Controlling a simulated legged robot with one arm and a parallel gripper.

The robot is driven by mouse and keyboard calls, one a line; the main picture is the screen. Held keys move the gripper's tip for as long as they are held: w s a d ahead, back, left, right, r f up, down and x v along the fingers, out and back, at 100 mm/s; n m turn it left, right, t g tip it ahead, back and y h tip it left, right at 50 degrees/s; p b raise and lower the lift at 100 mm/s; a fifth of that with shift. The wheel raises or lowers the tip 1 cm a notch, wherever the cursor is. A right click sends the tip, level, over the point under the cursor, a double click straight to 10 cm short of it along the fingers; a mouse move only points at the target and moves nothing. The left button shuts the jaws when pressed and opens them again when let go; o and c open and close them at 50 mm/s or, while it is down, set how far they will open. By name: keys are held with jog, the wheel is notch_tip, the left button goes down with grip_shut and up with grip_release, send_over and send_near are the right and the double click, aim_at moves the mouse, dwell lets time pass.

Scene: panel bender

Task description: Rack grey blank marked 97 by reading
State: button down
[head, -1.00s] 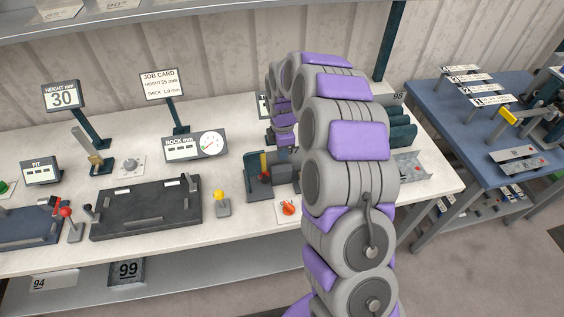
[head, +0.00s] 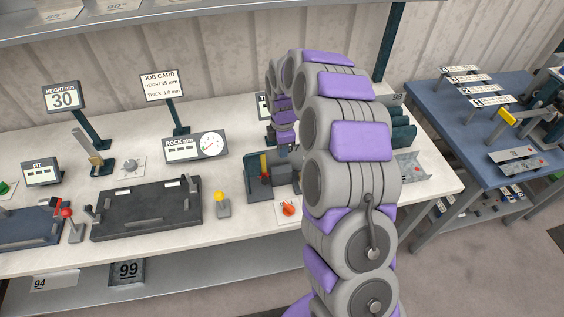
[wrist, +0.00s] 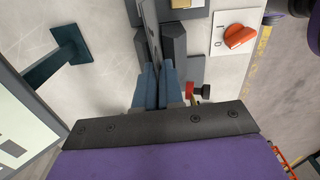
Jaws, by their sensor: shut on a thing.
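My gripper (wrist: 165,88) is shut on a thin grey plate (wrist: 151,30), seen edge-on in the wrist view. No number on it can be read. In the head view my gripper (head: 285,148) is mostly hidden by my arm and hangs over the bench by a small grey fixture (head: 258,187) with yellow and red parts. The plate's far end lies beside dark blocks (wrist: 174,45) of this fixture; I cannot tell whether it touches them. A blank marked 94 (head: 42,284) and one marked 99 (head: 128,271) are on the lower shelf. A 98 mark (head: 397,98) shows behind my arm.
An orange knob (wrist: 238,36) sits on a white plate right of the fixture. A dial box (head: 196,146), yellow-topped lever (head: 222,202) and dark press bed (head: 145,208) stand to the left. A blue table (head: 440,110) is at right. My arm blocks the bench's right part.

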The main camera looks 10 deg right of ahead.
jog(key=shift+r+p, duration=1.9)
jog(key=shift+r, duration=2.95)
